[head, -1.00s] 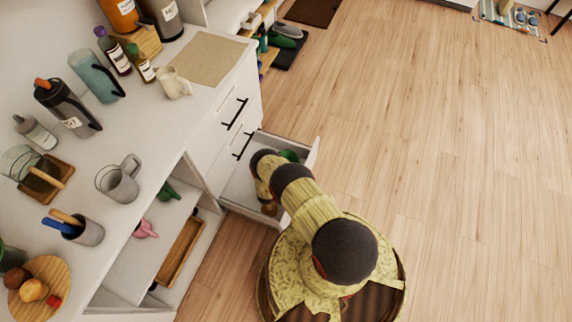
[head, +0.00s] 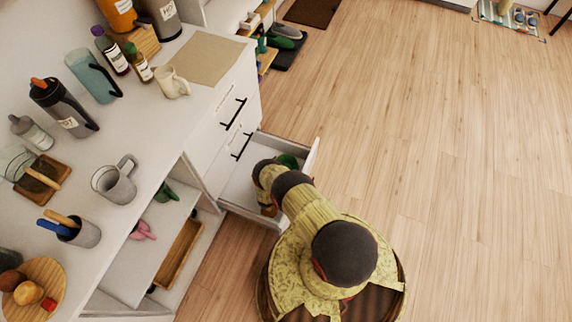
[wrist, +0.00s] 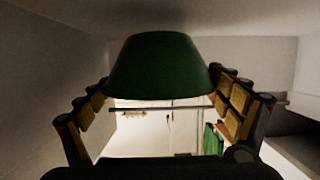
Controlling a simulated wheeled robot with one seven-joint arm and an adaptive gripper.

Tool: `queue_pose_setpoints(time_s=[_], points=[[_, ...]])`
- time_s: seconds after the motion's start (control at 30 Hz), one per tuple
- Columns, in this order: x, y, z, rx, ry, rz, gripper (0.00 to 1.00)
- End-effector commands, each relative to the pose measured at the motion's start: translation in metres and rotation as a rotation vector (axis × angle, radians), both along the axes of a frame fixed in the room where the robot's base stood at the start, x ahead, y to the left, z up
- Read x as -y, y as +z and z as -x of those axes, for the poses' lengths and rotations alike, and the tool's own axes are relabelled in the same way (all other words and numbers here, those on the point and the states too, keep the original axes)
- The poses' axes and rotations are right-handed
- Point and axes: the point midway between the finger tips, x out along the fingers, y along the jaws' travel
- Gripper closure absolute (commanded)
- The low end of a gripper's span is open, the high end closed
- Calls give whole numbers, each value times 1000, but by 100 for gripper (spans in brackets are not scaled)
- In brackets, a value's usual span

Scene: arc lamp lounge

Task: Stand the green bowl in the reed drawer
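The green bowl (head: 288,161) is inside the pulled-out drawer (head: 239,188), partly hidden by my arm in the head view. In the wrist view the bowl (wrist: 158,68) is in the middle, its narrow end up in the picture against a pale surface that looks like the drawer floor. That view seems upside down, so the bowl appears upright. My gripper (wrist: 160,88) has its fingers spread, one on each side of the bowl. They are close to its sides; contact is not clear. In the head view my fingertips are hidden.
The white counter (head: 140,215) beside the drawer holds bottles, a grey mug (head: 115,180) and a fruit board (head: 48,272). Open shelves below hold a wooden tray (head: 180,252) and a pink item (head: 143,231). The wooden floor to the right is clear.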

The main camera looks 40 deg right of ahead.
Motion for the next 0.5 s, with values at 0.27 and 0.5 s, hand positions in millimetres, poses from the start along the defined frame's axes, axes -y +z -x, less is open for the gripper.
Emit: queue_pose_setpoints(time_s=[0.27,0.5], points=[[0,0,0,1,0,1,0],[0,1,0,1,0,1,0]])
